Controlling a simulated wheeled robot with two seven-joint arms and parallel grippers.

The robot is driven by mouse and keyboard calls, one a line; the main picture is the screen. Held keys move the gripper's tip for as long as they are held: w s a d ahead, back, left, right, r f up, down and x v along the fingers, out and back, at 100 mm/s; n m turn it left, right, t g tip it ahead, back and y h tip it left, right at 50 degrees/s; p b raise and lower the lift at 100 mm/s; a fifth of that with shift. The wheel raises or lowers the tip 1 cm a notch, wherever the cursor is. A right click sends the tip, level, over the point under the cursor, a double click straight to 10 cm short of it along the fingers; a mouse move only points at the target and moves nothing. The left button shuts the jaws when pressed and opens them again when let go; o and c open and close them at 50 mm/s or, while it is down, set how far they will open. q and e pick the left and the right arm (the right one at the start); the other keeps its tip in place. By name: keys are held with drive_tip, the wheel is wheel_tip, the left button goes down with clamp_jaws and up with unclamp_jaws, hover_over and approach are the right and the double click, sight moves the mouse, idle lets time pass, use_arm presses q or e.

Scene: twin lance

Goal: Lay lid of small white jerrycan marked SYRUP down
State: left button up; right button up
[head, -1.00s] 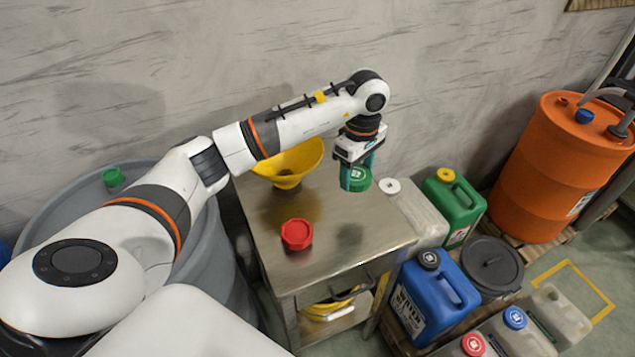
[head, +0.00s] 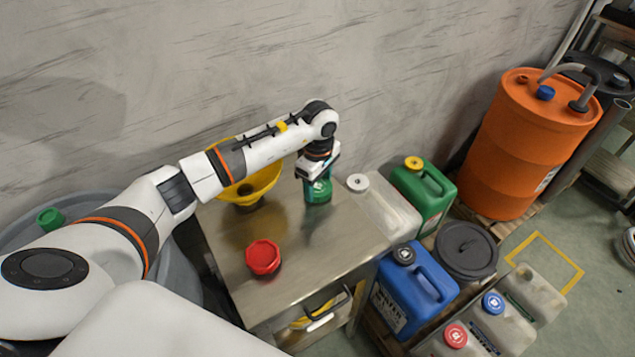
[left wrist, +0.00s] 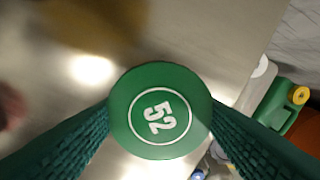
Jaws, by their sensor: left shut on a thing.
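My left gripper (head: 318,180) is shut on a green round lid (head: 318,191), just above or on the steel table's (head: 225,245) far right part. I cannot tell whether the lid touches the tabletop. In the left wrist view the lid (left wrist: 160,110) shows a white ring and the number 52, with a dark green finger of the gripper (left wrist: 160,125) on each side. A small white jerrycan (head: 535,292) with no coloured cap stands on the floor at lower right; I cannot read a SYRUP mark on it. My right gripper is not in view.
A red lid (head: 263,257) lies on the table's front part, and a yellow funnel (head: 250,190) stands at the back left. Right of the table are a whitish jerrycan (head: 390,210), a green one (head: 425,195) and a blue one (head: 415,290). The tabletop's middle is bare.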

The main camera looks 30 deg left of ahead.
sight(318, 186)
use_arm(q)
drive_tip(key=shift+f, duration=0.4)
drive_tip(key=o, duration=1.1)
drive_tip(key=shift+r, duration=0.1)
wheel_tip(318, 186, up, 12)
drive_tip(key=shift+r+b, duration=0.1)
drive_tip(key=shift+b, duration=0.55)
